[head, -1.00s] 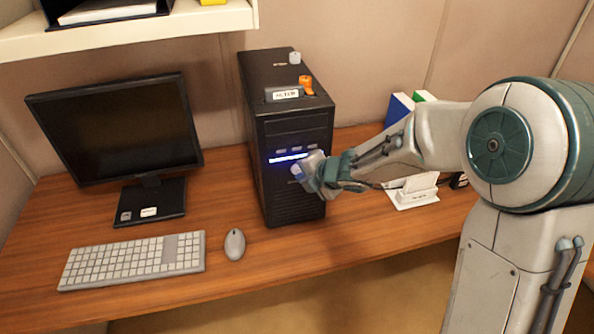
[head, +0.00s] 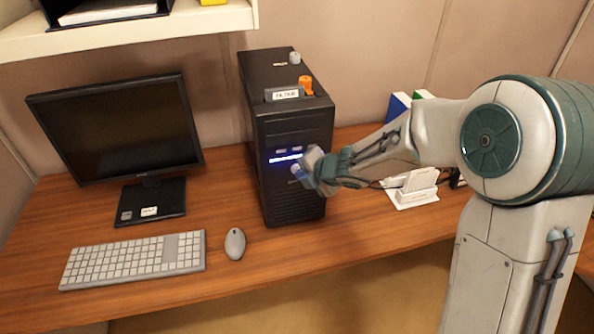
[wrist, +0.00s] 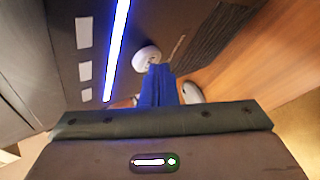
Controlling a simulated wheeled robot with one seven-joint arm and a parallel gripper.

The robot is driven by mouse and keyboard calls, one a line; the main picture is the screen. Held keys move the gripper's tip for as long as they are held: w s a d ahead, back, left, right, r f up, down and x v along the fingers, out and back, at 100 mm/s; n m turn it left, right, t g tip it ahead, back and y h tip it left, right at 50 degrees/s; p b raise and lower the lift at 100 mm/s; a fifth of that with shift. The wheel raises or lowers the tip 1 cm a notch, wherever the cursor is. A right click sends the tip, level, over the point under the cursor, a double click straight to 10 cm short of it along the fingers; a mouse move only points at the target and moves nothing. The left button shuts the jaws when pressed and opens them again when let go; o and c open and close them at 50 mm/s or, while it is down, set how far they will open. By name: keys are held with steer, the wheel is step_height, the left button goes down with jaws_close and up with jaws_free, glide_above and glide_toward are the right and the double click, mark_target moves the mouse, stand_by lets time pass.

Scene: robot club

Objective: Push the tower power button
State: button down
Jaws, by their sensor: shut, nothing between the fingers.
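The black computer tower (head: 291,206) stands upright on the desk, with a lit blue-white strip (head: 285,157) across its front. A round pale button (wrist: 147,57) shows beside the strip in the wrist view, and small grey rectangles (wrist: 84,70) sit on the strip's other side. My gripper (head: 299,172) is at the tower front, just below the strip. In the wrist view its blue fingers (wrist: 158,88) are together and empty, with their tips at the button's edge. I cannot tell whether they touch it. In the head view my gripper hides the button.
A monitor (head: 118,128), a white keyboard (head: 133,261) and a mouse (head: 235,244) are left of the tower. An orange item (head: 306,85) sits on the tower top. A white holder (head: 414,196) is behind my arm. The desk front before the tower is clear.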

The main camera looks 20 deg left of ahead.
steer(key=shift+w+a, duration=0.1)
steer(key=shift+w, duration=0.05)
stand_by(0.3)
steer(key=shift+s+d+b, duration=0.3)
steer(key=shift+s+d, duration=0.2)
steer(key=shift+s, duration=0.3)
steer(key=s+d+b, duration=0.1)
steer(key=s+d, duration=0.2)
steer(key=s, duration=0.2)
steer(key=shift+d, duration=0.15)
stand_by(2.2)
